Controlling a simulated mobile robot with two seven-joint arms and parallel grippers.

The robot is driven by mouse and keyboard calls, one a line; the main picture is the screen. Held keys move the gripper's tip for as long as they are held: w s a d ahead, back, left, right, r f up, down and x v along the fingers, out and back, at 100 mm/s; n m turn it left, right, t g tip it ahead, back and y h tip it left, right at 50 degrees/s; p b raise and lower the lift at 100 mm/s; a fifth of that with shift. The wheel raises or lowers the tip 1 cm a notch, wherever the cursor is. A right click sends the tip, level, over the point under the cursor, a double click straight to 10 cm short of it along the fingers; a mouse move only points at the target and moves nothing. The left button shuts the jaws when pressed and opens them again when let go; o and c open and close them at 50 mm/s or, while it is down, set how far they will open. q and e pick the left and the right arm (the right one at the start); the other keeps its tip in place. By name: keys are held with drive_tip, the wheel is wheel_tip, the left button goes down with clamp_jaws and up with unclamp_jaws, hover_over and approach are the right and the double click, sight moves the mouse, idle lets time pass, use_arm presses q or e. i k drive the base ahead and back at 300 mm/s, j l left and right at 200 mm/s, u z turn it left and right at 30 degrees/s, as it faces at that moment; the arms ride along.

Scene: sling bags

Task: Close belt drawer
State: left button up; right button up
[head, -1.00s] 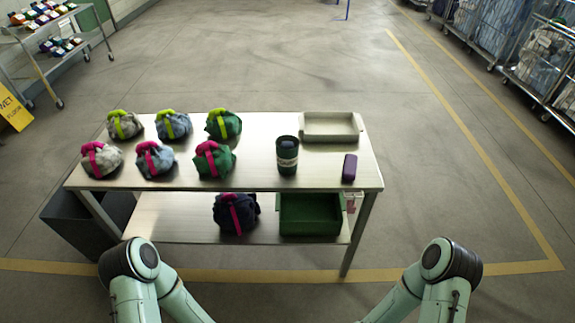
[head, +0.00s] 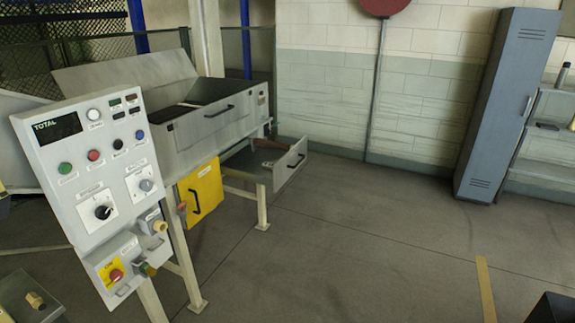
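A grey metal machine (head: 220,125) stands left of centre in the head view. A grey drawer (head: 292,164) with a dark handle sticks out to the right from under its body, pulled open. Some brownish item seems to lie in the drawer, too small to identify. A second dark handle sits on the machine's upper grey front (head: 185,135). A yellow panel (head: 201,191) with a dark handle is below it. Neither of my grippers shows in the head view.
A control panel (head: 95,175) on legs, with buttons and knobs, stands in front of the machine at left. A tall blue-grey locker (head: 506,105) and a shelf stand at right. A dark object (head: 555,308) is at bottom right. The floor (head: 370,235) between is clear.

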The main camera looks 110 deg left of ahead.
sight(244, 161)
drive_tip(key=u, duration=3.4)
drive_tip(key=i+u, duration=0.2)
drive_tip(key=i+j+u, duration=0.15)
drive_tip(key=i, duration=1.25)
